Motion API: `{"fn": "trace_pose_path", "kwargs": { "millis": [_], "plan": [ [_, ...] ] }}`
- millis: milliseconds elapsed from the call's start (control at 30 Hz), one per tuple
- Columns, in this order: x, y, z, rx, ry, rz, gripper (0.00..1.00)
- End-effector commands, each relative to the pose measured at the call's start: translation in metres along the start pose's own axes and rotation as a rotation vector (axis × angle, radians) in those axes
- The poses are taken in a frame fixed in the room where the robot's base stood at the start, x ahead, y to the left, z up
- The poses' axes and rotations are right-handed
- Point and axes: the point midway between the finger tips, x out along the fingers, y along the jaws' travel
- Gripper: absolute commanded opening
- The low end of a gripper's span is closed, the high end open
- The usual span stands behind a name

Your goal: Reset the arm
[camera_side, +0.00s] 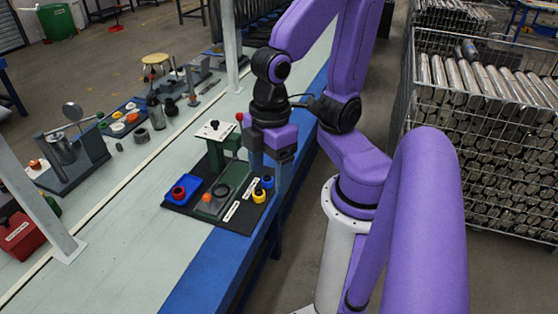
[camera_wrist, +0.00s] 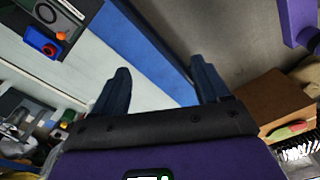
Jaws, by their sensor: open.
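My gripper (camera_side: 268,172) is open, with its fingers pointing down by the right edge of the bench. It also shows in the wrist view (camera_wrist: 160,72), with its two dark blue fingers wide apart and nothing between them. The black board (camera_side: 234,217) lies on the bench just left of and below my gripper in the side view. The tray shows at upper left in the wrist view (camera_wrist: 32,36).
The pale bench (camera_side: 140,235) has a blue front edge (camera_side: 205,280) and bare room in front of the board. Tools and fixtures stand along its far side. A wire cage of metal tubes (camera_side: 490,130) stands on the right. A brown box (camera_wrist: 272,100) shows in the wrist view.

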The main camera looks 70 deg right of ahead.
Motion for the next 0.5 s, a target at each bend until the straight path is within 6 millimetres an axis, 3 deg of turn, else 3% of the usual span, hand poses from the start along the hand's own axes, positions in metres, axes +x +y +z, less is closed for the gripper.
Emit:
{"fn": "trace_pose_path", "kwargs": {
  "millis": [167, 500],
  "plan": [
    [-0.006, -0.002, 0.023, -0.051, -0.032, 0.021, 0.75],
    [-0.006, -0.002, 0.024, -0.053, -0.036, 0.021, 0.75]
  ]
}}
